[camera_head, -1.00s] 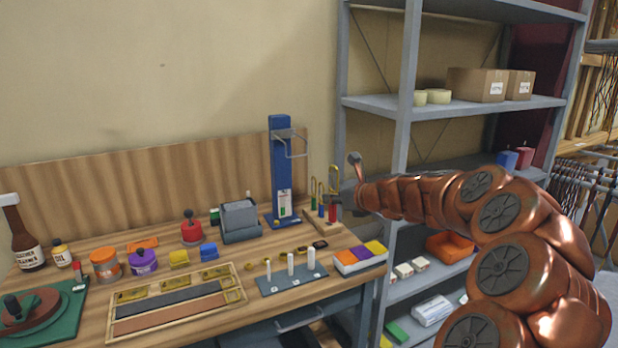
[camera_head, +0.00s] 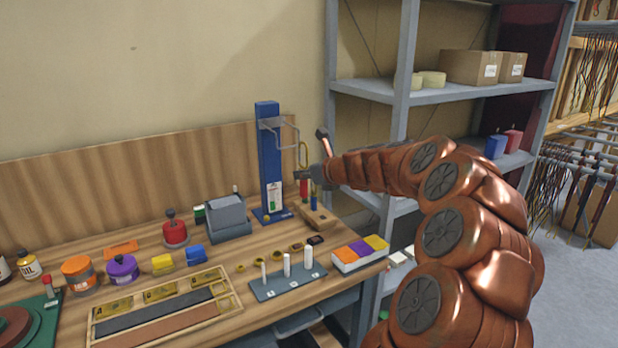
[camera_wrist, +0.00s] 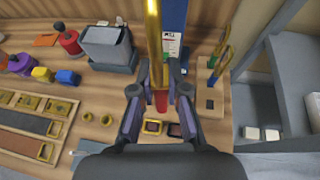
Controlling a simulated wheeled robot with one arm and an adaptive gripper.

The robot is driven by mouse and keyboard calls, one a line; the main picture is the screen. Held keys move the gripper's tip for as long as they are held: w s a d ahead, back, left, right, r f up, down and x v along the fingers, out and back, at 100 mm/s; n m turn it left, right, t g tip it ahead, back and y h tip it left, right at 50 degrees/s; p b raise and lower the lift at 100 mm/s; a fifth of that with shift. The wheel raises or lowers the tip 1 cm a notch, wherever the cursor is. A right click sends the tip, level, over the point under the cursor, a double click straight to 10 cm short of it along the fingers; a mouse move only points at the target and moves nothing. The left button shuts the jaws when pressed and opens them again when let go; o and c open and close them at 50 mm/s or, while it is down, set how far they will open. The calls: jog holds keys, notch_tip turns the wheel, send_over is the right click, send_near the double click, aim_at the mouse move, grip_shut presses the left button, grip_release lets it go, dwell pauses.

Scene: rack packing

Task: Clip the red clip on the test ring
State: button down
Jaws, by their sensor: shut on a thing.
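The red clip (camera_head: 304,188), with its tall yellow loop (camera_head: 303,154), is upright in my gripper (camera_head: 312,174). In the wrist view, my gripper (camera_wrist: 160,94) is shut on it, with the red part (camera_wrist: 161,101) between the fingers and the yellow loop (camera_wrist: 154,45) pointing up the picture. The test ring looks like the grey metal loop (camera_head: 297,136) on the tall blue stand (camera_head: 269,165). In the head view the clip's loop is just right of that loop and slightly lower; I cannot tell whether they touch.
A wooden holder (camera_head: 320,220) stands right of the blue stand. Shelving (camera_head: 398,130) rises on the right.

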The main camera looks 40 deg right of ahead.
jog(key=w, duration=0.2)
jog(key=shift+w+a+r, duration=0.15)
jog(key=shift+w, duration=0.25)
jog(key=shift+w+p, duration=0.55)
jog(key=shift+w, duration=0.05)
jog(key=shift+w+p, duration=0.1)
jog(key=shift+p, duration=0.35)
jog(key=shift+w+a+p, duration=0.15)
jog(key=shift+w+p, duration=1.05)
jog(key=shift+w, duration=0.05)
dwell(1.7)
jog(key=shift+w+f, duration=0.15)
jog(key=shift+f, duration=0.75)
dwell(0.8)
jog(key=shift+f, duration=0.25)
dwell(0.7)
